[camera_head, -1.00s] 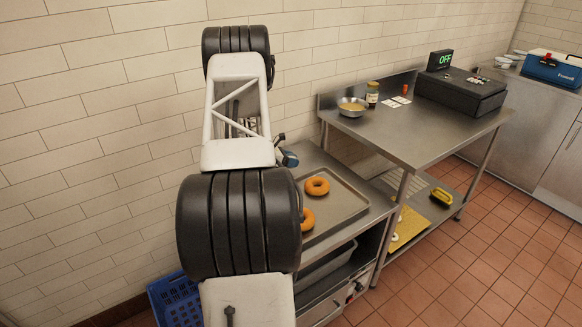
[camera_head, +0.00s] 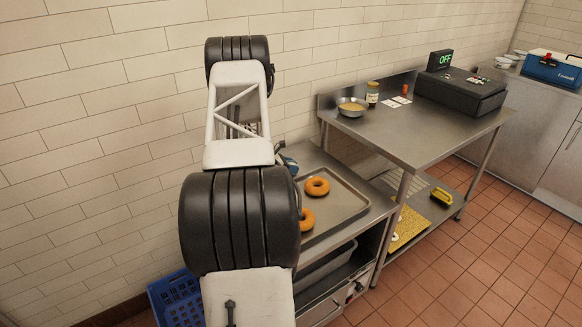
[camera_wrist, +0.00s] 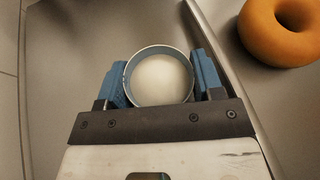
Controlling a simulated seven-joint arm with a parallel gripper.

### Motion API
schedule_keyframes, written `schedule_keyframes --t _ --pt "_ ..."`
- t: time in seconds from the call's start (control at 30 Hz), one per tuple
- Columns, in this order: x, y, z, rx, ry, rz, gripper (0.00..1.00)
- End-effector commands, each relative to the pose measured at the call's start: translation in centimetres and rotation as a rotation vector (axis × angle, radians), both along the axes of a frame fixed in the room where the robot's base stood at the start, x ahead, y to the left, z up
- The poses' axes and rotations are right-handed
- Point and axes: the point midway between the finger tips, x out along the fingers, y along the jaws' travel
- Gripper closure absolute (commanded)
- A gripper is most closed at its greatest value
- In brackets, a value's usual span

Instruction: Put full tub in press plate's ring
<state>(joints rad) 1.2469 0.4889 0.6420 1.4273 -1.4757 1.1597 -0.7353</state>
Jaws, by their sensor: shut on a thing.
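In the wrist view my gripper (camera_wrist: 161,78) has its two blue fingers shut on a round tub (camera_wrist: 161,101), one finger at each side. The tub has a blue-grey rim and is filled with something smooth and off-white. The tub is over a grey metal surface, left of a tray's edge; I cannot tell whether it touches that surface. In the head view only a small part of my gripper (camera_head: 287,162) shows beside my arm, and the tub is hidden. I cannot make out the press plate or its ring in either view.
A metal tray (camera_head: 342,193) with orange-brown bagels (camera_head: 317,186) lies right of my gripper. A higher steel table (camera_head: 417,135) beyond it carries a bowl (camera_head: 351,107), a jar (camera_head: 373,93) and a black unit (camera_head: 460,90) with a green OFF display. A blue crate (camera_head: 176,298) stands below.

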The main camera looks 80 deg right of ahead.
Motion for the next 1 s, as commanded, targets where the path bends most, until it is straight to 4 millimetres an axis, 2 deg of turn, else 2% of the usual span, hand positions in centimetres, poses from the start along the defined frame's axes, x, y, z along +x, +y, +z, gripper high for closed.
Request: schedule_keyframes --t 0.13,0.17,0.3,0.73,1.0 --pt "0.0 0.0 -0.3 0.0 0.0 0.0 0.65" --pt "0.0 0.0 -0.3 0.0 0.0 0.0 0.35" --pt "0.0 0.0 -0.3 0.0 0.0 0.0 0.14" --pt "0.1 0.0 0.1 0.0 0.0 0.0 0.14" --pt "2.1 1.1 1.0 0.0 0.0 0.001 0.14"
